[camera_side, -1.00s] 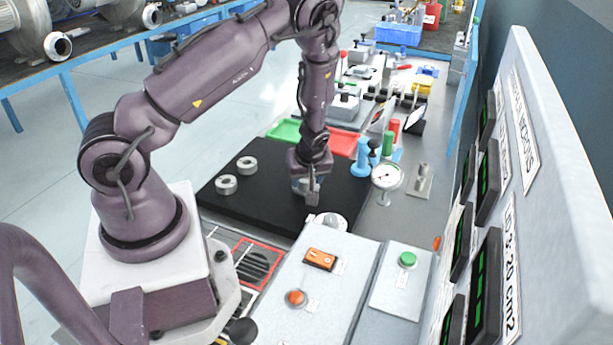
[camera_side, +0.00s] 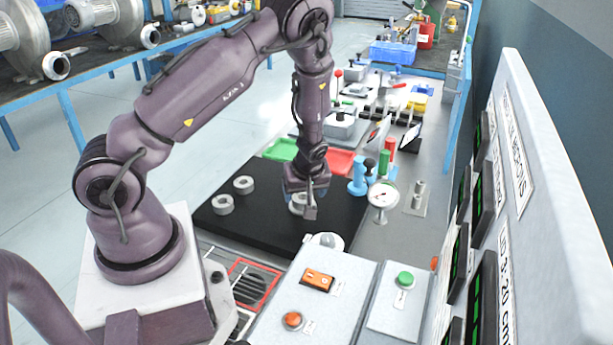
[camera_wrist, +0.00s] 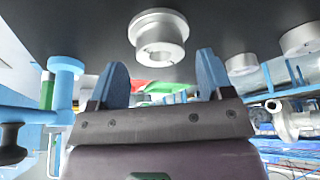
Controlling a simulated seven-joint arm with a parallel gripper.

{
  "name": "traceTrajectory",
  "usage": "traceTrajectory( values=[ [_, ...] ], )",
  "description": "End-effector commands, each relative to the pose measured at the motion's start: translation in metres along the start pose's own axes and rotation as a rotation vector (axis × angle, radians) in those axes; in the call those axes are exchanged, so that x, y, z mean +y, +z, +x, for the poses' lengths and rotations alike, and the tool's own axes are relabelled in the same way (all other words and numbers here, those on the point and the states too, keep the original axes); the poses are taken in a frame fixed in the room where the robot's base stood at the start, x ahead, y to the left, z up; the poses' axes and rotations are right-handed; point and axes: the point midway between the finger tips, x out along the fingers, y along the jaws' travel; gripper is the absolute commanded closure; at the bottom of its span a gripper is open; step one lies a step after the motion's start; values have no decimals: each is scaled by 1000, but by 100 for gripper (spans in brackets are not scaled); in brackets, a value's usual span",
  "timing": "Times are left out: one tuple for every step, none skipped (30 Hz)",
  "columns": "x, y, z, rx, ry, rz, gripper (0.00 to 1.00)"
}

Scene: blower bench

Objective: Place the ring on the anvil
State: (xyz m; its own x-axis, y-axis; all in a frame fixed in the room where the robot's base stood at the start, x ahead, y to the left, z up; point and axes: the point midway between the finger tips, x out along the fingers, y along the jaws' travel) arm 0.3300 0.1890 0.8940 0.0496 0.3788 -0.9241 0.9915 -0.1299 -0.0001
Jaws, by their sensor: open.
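A pale grey flanged ring (camera_side: 298,202) is on the black mat (camera_side: 235,222) in the side view, partly hidden by my gripper (camera_side: 309,204). In the wrist view this ring (camera_wrist: 158,30) shows its round face and central hole. It appears just beyond the fingertips, between the two blue fingers of my gripper (camera_wrist: 160,62). The fingers are apart, with nothing held between them. Two more grey rings, a nearer one (camera_side: 222,204) and a farther one (camera_side: 243,184), lie to the left on the mat. I cannot tell which part is the anvil.
A dial gauge (camera_side: 383,195), a grey metal stand (camera_side: 418,196) and a blue fixture (camera_side: 361,178) stand right of the mat. Green (camera_side: 281,149) and red (camera_side: 340,162) trays lie behind it. A control box (camera_side: 318,300) with buttons is in front. The mat's left part has free room.

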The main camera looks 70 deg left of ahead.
Motion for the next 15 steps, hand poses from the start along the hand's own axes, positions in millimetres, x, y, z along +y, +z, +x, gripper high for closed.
traceTrajectory(
  values=[
    [2,1,-13,0,7,2,27],
    [2,0,-20,1,6,2,27],
    [2,1,-29,1,8,2,27],
    [1,1,-36,0,7,0,27],
    [1,1,-42,-1,7,0,27],
    [2,1,-51,1,7,1,27],
    [2,1,-57,1,6,1,27],
    [1,1,-63,0,6,1,27],
    [1,1,-70,-1,6,0,27],
    [1,1,-74,0,6,2,27],
    [1,1,-78,0,5,1,27],
    [1,1,-83,0,4,2,27],
    [1,1,-86,0,3,1,27],
    [0,1,-89,0,3,1,27],
    [0,1,-92,-1,3,1,27]
  ],
)
